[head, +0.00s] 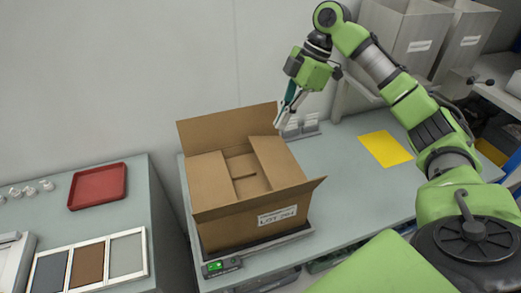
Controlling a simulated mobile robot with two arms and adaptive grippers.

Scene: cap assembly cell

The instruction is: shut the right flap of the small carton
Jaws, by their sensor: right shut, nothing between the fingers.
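The small carton (222,234) is brown cardboard with a white lot label on its front and stands on a bench scale. Its right flap (279,160) is folded inward over the opening; I cannot tell if it lies fully flat. The left flap (209,177) is also folded inward, with a gap between the two. The back flap (222,127) stands up, and the front flap (250,201) leans outward. My right gripper (281,119) is shut and empty, pointing down near the carton's back right corner, by the right flap's far end. My left gripper is out of view.
The scale (221,267) has a green display at the front. Small clear holders (302,127) stand behind the carton on the right, close to my right gripper. A yellow sheet (385,149) lies on the bench. A red tray (97,186) sits on the left table. Grey bins (408,38) stand at the back right.

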